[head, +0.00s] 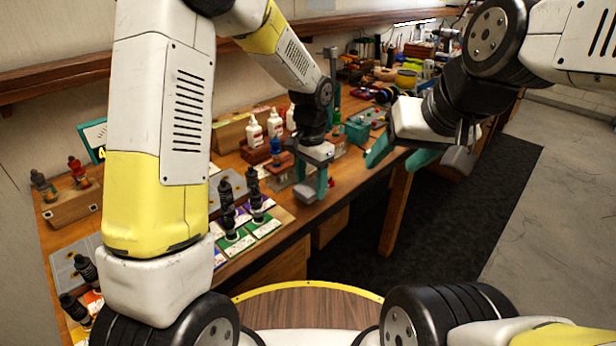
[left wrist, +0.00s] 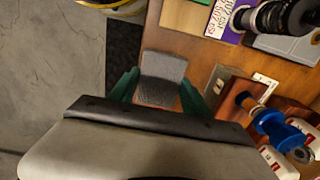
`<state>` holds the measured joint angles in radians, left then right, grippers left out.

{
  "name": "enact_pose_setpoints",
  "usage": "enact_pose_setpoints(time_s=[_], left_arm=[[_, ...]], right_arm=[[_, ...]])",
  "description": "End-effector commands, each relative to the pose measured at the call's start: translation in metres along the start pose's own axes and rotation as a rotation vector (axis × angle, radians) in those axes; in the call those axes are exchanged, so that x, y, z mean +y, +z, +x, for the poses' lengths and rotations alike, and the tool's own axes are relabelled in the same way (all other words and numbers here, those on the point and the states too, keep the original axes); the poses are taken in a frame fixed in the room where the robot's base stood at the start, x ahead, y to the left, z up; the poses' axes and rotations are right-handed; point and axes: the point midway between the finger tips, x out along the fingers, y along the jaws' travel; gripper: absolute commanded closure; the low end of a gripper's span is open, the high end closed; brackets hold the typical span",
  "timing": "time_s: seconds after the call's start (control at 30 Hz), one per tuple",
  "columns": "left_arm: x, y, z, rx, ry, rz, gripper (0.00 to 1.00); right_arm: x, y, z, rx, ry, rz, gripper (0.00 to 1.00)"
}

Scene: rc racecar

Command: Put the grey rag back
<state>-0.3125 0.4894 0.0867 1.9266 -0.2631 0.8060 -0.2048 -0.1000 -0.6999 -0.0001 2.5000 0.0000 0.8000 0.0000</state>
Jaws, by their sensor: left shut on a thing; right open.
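A grey, textured rag (left wrist: 162,78) sits between the two teal fingers of my left gripper (left wrist: 158,92) in the left wrist view. My left gripper is shut on it, above the wooden table. My right gripper (head: 402,157) is open and empty, further right, beyond the bench's front edge. Its teal fingers are spread.
A dark mat (head: 440,215) covers the floor in front of the bench.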

Motion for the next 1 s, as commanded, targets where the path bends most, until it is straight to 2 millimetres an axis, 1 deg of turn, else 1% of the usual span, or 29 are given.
enact_pose_setpoints(time_s=[0.13,0.23,0.3,0.43,0.8,0.83,0.87,0.9,0.93,1.0], left_arm=[[-0.008,-0.003,0.001,0.0,0.0,-0.001,0.82],[-0.018,-0.007,0.004,-0.001,0.001,-0.001,0.82],[-0.015,-0.006,0.018,-0.005,0.002,0.001,0.82],[-0.015,-0.006,0.036,-0.003,0.001,0.002,0.82],[-0.015,-0.006,0.04,-0.001,0.0,0.0,0.82],[-0.015,-0.007,0.04,0.0,0.0,0.0,0.41],[-0.015,-0.007,0.04,0.0,0.0,0.0,0.35],[-0.015,-0.007,0.04,0.0,0.0,0.0,0.27],[-0.015,-0.007,0.04,0.0,0.0,0.0,0.23],[-0.015,-0.007,0.04,0.0,0.0,0.0,0.23]], right_arm=[[0.0,0.0,0.0,0.0,0.0,0.0,0.42],[0.0,0.0,0.0,0.0,0.0,0.0,0.42],[0.0,0.0,0.0,0.0,0.0,0.0,0.42],[0.0,0.0,0.0,0.0,0.0,0.0,0.42],[0.0,0.0,0.0,0.0,0.0,0.0,0.42],[0.0,0.0,0.0,0.0,0.0,0.0,0.42],[0.0,0.0,0.0,0.0,0.0,0.0,0.42],[0.0,0.0,0.0,0.0,0.0,0.0,0.42],[0.0,0.0,0.0,0.0,0.0,0.0,0.42],[0.0,0.0,0.0,0.0,0.0,0.0,0.42]])
